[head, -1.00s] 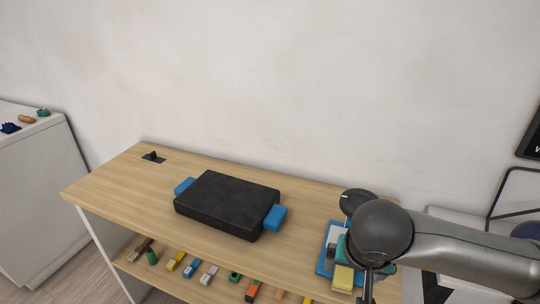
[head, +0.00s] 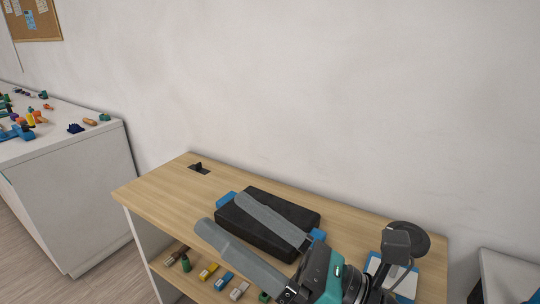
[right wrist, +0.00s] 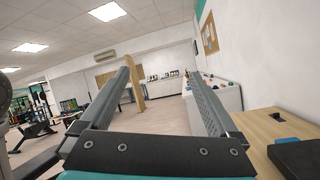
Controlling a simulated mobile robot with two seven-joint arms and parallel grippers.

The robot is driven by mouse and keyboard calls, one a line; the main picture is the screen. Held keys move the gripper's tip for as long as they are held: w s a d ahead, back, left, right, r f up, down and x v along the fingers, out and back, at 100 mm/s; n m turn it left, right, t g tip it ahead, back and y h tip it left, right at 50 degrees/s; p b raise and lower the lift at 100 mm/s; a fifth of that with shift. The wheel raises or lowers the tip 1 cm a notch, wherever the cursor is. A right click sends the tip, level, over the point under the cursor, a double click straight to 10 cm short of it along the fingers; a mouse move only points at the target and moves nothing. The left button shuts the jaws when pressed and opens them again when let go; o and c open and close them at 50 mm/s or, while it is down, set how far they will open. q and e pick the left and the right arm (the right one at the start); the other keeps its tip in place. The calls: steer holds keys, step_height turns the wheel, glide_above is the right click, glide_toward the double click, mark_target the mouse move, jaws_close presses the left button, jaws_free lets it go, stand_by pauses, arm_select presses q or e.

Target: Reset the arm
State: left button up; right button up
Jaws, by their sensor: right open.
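My right gripper (head: 240,228) is open and empty in the head view. Its two long grey fingers point left, in front of and partly over a black case (head: 262,222) with blue end pieces on the wooden table. In the right wrist view the fingers (right wrist: 162,90) stand wide apart with only the room between them. The black case shows at that view's lower right edge (right wrist: 298,155). My left gripper is in neither view.
The wooden table (head: 165,192) has a small black item (head: 198,168) at its far left corner. A lower shelf holds several small coloured blocks. A blue-and-white item (head: 400,280) lies beneath my right arm. A white counter (head: 85,155) stands left; the wall is behind.

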steer(key=w+d+f+m+t+h, duration=0.2)
steer(key=w+d+m+t+h, duration=0.3)
steer(key=m+h, duration=0.5)
steer(key=w+d+f+m+t+h, duration=0.2)
steer(key=w+d+m+t+h, duration=0.45)
steer(key=m, duration=0.75)
steer(key=s+d+f+m+g+h, duration=0.25)
steer(key=d+f+m, duration=0.2)
steer(key=f, duration=0.25)
steer(key=s+d+f+m+g+h, duration=0.2)
steer(key=d+f+m+g+h, duration=0.15)
steer(key=f+m, duration=0.3)
steer(key=s+f+m+g+y, duration=0.2)
steer(key=s+f+m+g, duration=0.6)
steer(key=s+f+g, duration=0.65)
steer(key=s+f+b, duration=0.1)
steer(key=s+f, duration=0.1)
steer(key=f, duration=1.1)
steer(key=s+f+b, duration=0.2)
steer(key=s+f, duration=0.1)
steer(key=f, duration=1.1)
steer(key=s+d+f+b, duration=0.2)
steer(key=s+f, duration=1.3)
steer(key=f, duration=0.1)
steer(key=shift+d+n, duration=0.2)
steer(key=shift+n, duration=0.2)
